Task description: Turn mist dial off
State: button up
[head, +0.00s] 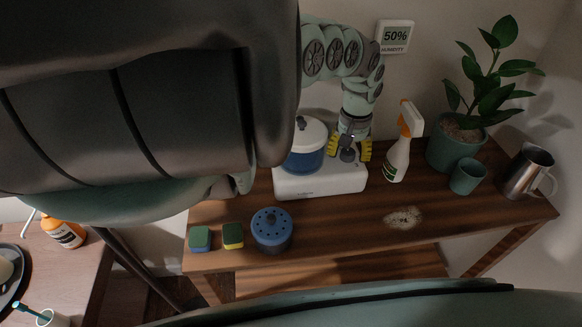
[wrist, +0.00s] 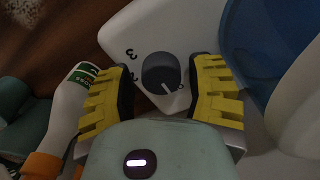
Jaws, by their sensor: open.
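The humidifier has a white base (head: 318,184) with a blue tank (head: 303,162) and a white lid on it. It stands at the back of the wooden table. The dark round mist dial (wrist: 159,72) is on the white base, with the digits 3 and 2 to its left and another mark, partly hidden, at its lower right. Its white pointer line points to the lower right, towards that mark. My gripper (wrist: 161,84) is open, its yellow fingers on either side of the dial with gaps showing. In the head view my gripper (head: 351,152) is over the base's right part.
A spray bottle (head: 398,150) stands close to the right of my gripper. Beyond it are a potted plant (head: 452,148), a green cup (head: 467,177) and a metal pitcher (head: 527,170). A blue perforated container (head: 271,231) and two sponges (head: 233,236) are in front. A wall display (head: 395,37) reads 50% humidity.

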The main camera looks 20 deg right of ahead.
aim_at(347, 151)
notch_tip(347, 151, up, 12)
jog(key=shift+a, duration=0.15)
dwell(0.3)
jog(key=shift+w+f, duration=0.1)
dwell(0.3)
